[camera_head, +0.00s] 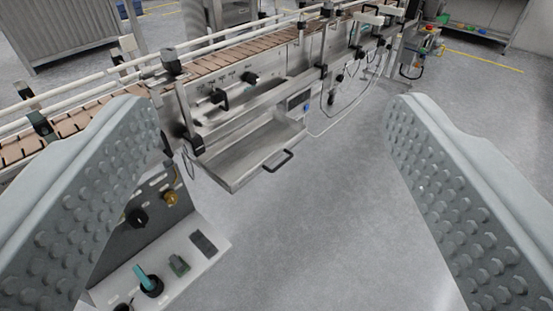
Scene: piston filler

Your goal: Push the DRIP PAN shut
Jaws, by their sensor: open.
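The drip pan (243,154) is a shallow metal tray at the middle of the view. It sticks out from the front of the filler machine, so it stands open. A black bar handle (278,161) is on its front right edge. My gripper (268,112) is open and empty, with one large grey studded finger at the left and one at the right. The pan shows between the fingers, farther off, and neither finger appears to touch it. The left finger hides part of the machine at the lower left.
A conveyor (215,62) with brown slats and rails runs along the machine. A control panel (165,262) with knobs and a teal lever is at the lower left. Cables (325,123) hang right of the pan. The grey floor (300,225) before the pan is clear.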

